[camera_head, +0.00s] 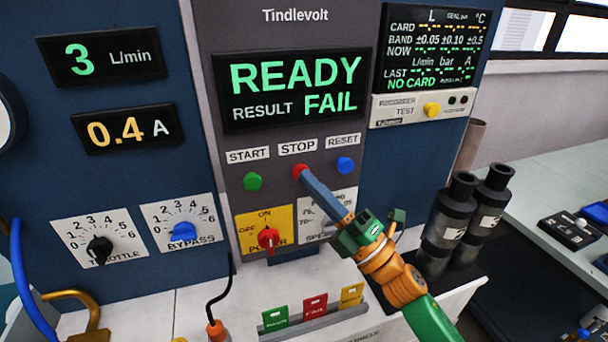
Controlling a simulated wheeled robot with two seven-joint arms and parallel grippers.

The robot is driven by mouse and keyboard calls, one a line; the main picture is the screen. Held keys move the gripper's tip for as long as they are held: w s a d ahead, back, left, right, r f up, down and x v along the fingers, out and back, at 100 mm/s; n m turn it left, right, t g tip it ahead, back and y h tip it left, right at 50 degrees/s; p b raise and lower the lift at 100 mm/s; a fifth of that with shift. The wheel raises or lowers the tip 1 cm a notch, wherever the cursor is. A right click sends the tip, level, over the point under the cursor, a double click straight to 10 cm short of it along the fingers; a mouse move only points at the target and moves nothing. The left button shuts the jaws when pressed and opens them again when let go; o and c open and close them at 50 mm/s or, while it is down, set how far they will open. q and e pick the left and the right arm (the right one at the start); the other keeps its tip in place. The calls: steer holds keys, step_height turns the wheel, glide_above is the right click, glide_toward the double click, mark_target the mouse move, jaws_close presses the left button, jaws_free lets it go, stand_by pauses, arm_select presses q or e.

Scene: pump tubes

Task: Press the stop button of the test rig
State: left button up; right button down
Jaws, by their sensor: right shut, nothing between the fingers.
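The test rig (290,60) is a blue and grey panel that fills most of the view. Its red stop button (299,171) sits under the STOP label, between the green start button (252,181) and the blue reset button (345,164). My right gripper (305,177) is shut and empty, its blue-grey fingertips at the lower right edge of the stop button. I cannot tell whether they touch it or whether it is pressed in. The main display (292,88) reads READY, RESULT FAIL. My left gripper is not in view.
Below the buttons are the red power knob (268,238), black throttle knob (99,249) and blue bypass knob (184,231). Coloured cards (314,306) stand in a slot in front. Dark cylinders (446,222) stand right of my right arm. The grey bench (560,170) at right has free room.

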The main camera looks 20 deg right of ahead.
steer(key=shift+w, duration=0.1)
stand_by(0.5)
steer(key=shift+w, duration=0.15)
steer(key=shift+d+r, duration=0.1)
steer(key=shift+r, duration=0.05)
steer(key=shift+b, duration=0.3)
steer(key=s, duration=0.3)
steer(key=s+p, duration=0.1)
steer(key=s, duration=0.1)
steer(key=shift+s+f, duration=0.25)
steer(key=shift+s, duration=0.05)
steer(key=shift+w, duration=0.1)
